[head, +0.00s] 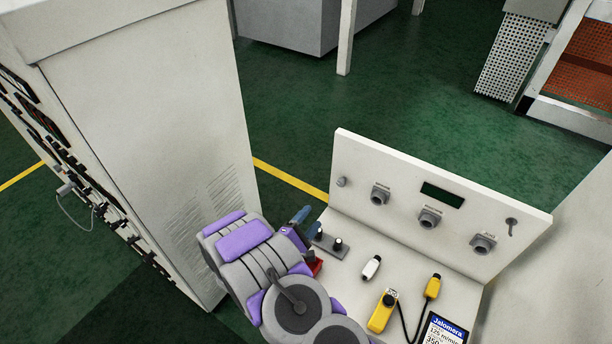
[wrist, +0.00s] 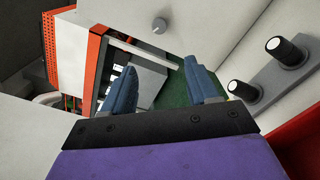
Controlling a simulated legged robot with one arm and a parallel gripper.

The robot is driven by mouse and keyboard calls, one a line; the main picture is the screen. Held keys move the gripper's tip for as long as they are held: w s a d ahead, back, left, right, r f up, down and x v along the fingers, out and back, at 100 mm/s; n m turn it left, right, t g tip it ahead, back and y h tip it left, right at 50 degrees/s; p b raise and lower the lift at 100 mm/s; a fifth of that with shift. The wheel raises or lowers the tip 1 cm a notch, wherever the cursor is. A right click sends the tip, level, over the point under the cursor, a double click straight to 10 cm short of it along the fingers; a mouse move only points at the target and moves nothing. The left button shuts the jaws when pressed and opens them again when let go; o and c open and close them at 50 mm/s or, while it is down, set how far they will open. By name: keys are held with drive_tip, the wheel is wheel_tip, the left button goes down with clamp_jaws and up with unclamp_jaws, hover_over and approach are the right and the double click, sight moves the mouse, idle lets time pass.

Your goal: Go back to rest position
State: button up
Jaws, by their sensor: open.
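My gripper (head: 303,222) shows in the head view at the end of my grey and purple arm, at the left edge of a light control console (head: 350,160). In the wrist view my gripper (wrist: 165,85) has its two blue fingers apart, with nothing between them. A grey bracket with two black-and-white knobs (head: 328,240) sits on the console just right of my fingers. The bracket also shows at the right of the wrist view (wrist: 270,65). My arm hides part of the console's left side.
A tall light cabinet (head: 150,120) stands close to the left of my arm. On the console lie a white connector (head: 371,267), a yellow device (head: 382,311), a yellow plug (head: 433,286) on a black cable and a label card (head: 445,330). Green floor (head: 290,110) is clear behind.

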drive_tip(key=w+a+r+m+g+y+b, duration=0.3)
drive_tip(key=a+m+g+y+b, duration=0.3)
drive_tip(key=a+m+y, duration=0.4)
drive_tip(key=s+d+r+g+y+b, duration=0.35)
drive_tip(key=s+r, duration=0.25)
drive_tip(key=s, duration=0.4)
drive_tip(key=s+d+m+g+h+b, duration=0.1)
drive_tip(key=s+d, duration=0.4)
drive_tip(key=s, duration=0.5)
drive_tip(key=s+d+r+m+g+h+b, duration=0.1)
drive_tip(key=s+d+m+g+b, duration=0.2)
drive_tip(key=s+d, duration=0.3)
drive_tip(key=s+d+r+m+g+h+b, duration=0.1)
drive_tip(key=s+d, duration=0.5)
drive_tip(key=s, duration=1)
drive_tip(key=m+g+b, duration=0.1)
drive_tip(key=m+g, duration=0.1)
drive_tip(key=shift+d+m, duration=0.2)
drive_tip(key=shift+m, duration=0.2)
